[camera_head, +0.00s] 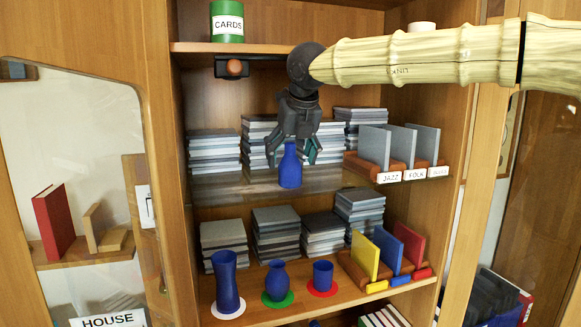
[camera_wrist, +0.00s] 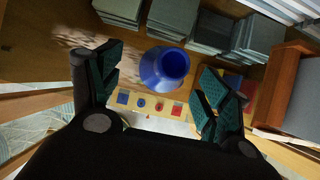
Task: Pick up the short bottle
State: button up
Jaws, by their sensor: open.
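A blue bottle with a narrow neck (camera_head: 290,170) stands upright on the middle glass shelf, near its front edge. My gripper (camera_head: 293,157) points down over that shelf with its fingers spread on either side of the bottle's upper part. In the wrist view the bottle (camera_wrist: 165,68) is seen from above, between the two teal-padded fingers of my open gripper (camera_wrist: 160,82), with visible gaps to both. Whether the fingers are level with the bottle in depth is hard to tell. The bottle's base is partly hidden in the wrist view.
Stacks of grey cases (camera_head: 214,150) stand behind the bottle. A wooden rack (camera_head: 378,168) labelled JAZZ and FOLK is to the right. Below, a tall blue vase (camera_head: 226,280), a rounder one (camera_head: 277,280) and a blue cup (camera_head: 323,275) stand on coloured discs. A green CARDS tin (camera_head: 227,20) is above.

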aim_at(291, 169)
jog(key=shift+d+f+p, duration=0.1)
jog(key=shift+f+p, duration=0.1)
jog(key=shift+p, duration=0.15)
jog(key=p+x, duration=0.1)
jog(key=x, duration=0.3)
jog(key=shift+w+f+p, duration=0.1)
jog(key=shift+f+p, duration=0.05)
jog(key=shift+p, duration=0.25)
jog(key=shift+d, duration=0.15)
jog(key=c, duration=1.2)
